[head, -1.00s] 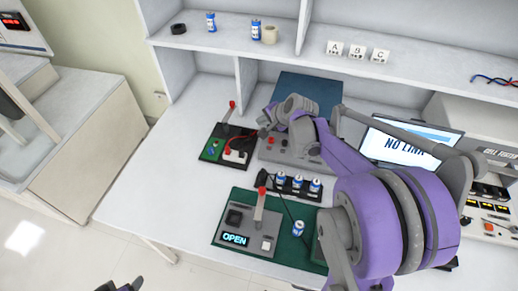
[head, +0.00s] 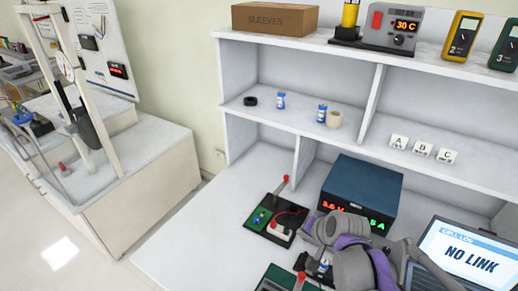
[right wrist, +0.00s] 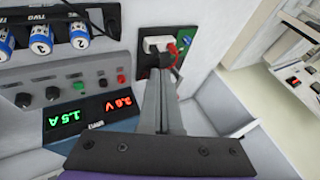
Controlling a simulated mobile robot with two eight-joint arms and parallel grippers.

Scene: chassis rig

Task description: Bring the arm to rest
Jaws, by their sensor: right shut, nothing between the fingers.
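My right arm, purple and grey, enters the head view at the lower right, with its grey wrist (head: 345,228) in front of the blue power supply (head: 361,190). The fingers there are largely hidden by the arm. In the right wrist view my right gripper (right wrist: 162,75) is shut and empty. Its fingers point towards the small black board (right wrist: 166,52) with a white block and red plug; I cannot tell how far above it they are. That board with its red lever also shows in the head view (head: 270,222). My left gripper is out of view.
The power supply's lit displays (right wrist: 90,110) and blue cells (right wrist: 40,40) show in the wrist view. A laptop (head: 465,252) reading NO LINK stands at the right. The shelf (head: 290,118) rises behind. The bench (head: 205,240) left of the board is clear.

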